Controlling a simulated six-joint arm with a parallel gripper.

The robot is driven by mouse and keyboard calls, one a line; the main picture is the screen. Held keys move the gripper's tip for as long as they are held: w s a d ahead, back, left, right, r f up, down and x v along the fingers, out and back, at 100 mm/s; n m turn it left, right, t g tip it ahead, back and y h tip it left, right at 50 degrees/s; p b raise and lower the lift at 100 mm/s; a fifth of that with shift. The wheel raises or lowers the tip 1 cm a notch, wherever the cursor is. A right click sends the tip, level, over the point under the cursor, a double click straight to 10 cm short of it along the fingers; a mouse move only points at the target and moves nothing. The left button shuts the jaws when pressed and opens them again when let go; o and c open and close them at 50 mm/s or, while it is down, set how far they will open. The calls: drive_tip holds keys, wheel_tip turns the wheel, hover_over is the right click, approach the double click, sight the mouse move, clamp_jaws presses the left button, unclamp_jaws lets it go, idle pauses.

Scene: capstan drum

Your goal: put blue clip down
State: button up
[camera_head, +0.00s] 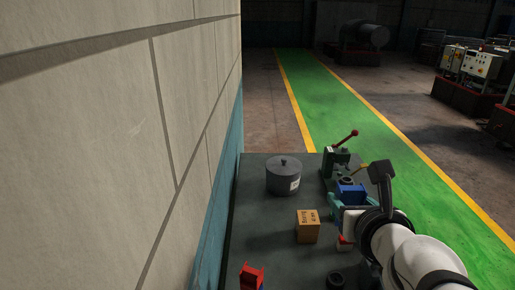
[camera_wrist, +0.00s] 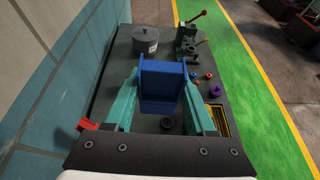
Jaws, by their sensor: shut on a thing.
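The blue clip (camera_wrist: 160,92) is a blue bracket-like piece held between the teal fingers of my gripper (camera_wrist: 160,82) in the wrist view. My gripper is shut on it, with one finger on each side. In the head view the blue clip (camera_head: 351,193) shows at the right side of the dark table, beside my gripper's teal fingers (camera_head: 344,205). It appears to be above the tabletop, but the gap is hard to judge. The clip hides part of the table behind it in the wrist view.
The dark table (camera_head: 265,247) holds a grey lidded pot (camera_head: 283,178), an orange-brown box (camera_head: 307,227), a red part (camera_head: 251,276) and a black ring (camera_head: 336,280). A green device with a red lever (camera_head: 345,139) stands at the back right. A wall (camera_head: 110,130) borders the left.

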drive_tip(key=w+a+f+n+y, duration=0.2)
drive_tip(key=w+a+f+y, duration=0.1)
drive_tip(key=w+f, duration=0.9)
drive_tip(key=w+a+f+n+y, duration=0.2)
drive_tip(key=w+a+f+n, duration=0.1)
drive_tip(key=w+f, duration=0.85)
drive_tip(key=shift+g+y, duration=0.4)
drive_tip(key=w+a+f, duration=0.1)
drive_tip(key=a+f, duration=0.1)
drive_tip(key=a, duration=0.1)
drive_tip(key=w+a+f, duration=0.2)
drive_tip(key=a+f, duration=0.1)
drive_tip(key=a, duration=0.1)
drive_tip(key=w+a+f, duration=0.1)
drive_tip(key=a+f, duration=0.1)
drive_tip(key=a, duration=0.2)
drive_tip(key=shift+w+f, duration=0.15)
drive_tip(key=shift+f, duration=0.1)
drive_tip(key=f, duration=0.4)
drive_tip(key=shift+w+a+f, duration=0.1)
drive_tip(key=shift+a+f, duration=0.05)
drive_tip(key=shift+a, duration=0.1)
drive_tip(key=shift+f, duration=0.1)
drive_tip(key=o, duration=1.3)
